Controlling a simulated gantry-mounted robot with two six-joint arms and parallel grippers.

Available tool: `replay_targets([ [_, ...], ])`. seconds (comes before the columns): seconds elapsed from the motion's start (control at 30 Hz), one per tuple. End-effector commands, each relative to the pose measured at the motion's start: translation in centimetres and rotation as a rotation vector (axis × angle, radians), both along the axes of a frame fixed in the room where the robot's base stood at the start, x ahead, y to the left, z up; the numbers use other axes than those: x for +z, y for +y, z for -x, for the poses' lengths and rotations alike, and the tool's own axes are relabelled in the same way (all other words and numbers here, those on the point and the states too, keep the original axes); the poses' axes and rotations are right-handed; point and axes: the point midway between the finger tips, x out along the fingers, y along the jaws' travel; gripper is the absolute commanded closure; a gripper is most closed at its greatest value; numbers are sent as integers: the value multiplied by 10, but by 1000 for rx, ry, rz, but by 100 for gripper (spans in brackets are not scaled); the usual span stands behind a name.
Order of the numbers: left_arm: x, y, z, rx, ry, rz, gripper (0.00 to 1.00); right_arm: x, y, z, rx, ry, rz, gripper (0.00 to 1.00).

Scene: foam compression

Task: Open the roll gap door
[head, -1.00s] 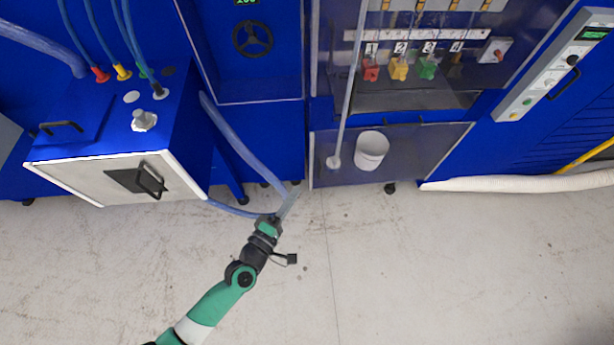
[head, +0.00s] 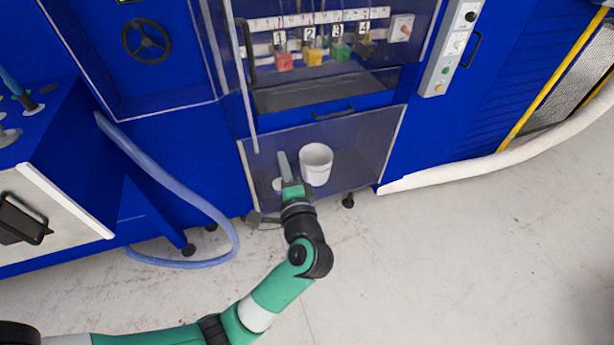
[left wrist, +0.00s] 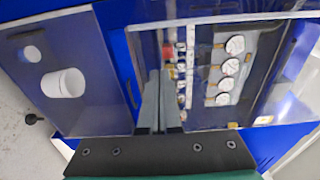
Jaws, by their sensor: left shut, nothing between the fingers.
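No label for the roll gap door is readable. A clear framed panel (head: 168,104) covers a black handwheel (head: 146,40) at the upper left of the head view. Beside it, a clear upper door with a black vertical handle (head: 247,52) covers numbered colored valves. My left gripper (head: 284,162) is shut and empty, in front of the lower clear panel (head: 362,160), left of the white bucket and below the handle. In the left wrist view its closed fingers (left wrist: 160,78) point toward the clear upper panel, apart from any handle as far as I can tell. My right gripper is out of view.
A white bucket (head: 316,164) stands behind the lower panel. A control strip (head: 453,45) is on the right. A blue hose (head: 170,185) loops to the floor at left, and a white hose (head: 480,168) runs at right. The floor in front is clear.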

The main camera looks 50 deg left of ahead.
Motion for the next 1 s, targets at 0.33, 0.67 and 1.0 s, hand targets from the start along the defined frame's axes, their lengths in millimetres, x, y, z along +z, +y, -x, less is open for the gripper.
replay_targets([
  [0.33, -11, 0, -6, -3, -23, -4, 100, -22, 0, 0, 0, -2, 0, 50],
  [0.67, -12, 49, -23, 3, -22, -5, 100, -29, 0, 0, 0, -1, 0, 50],
  [1.0, -12, 93, -20, -3, -22, -4, 100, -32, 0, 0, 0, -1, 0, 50],
])
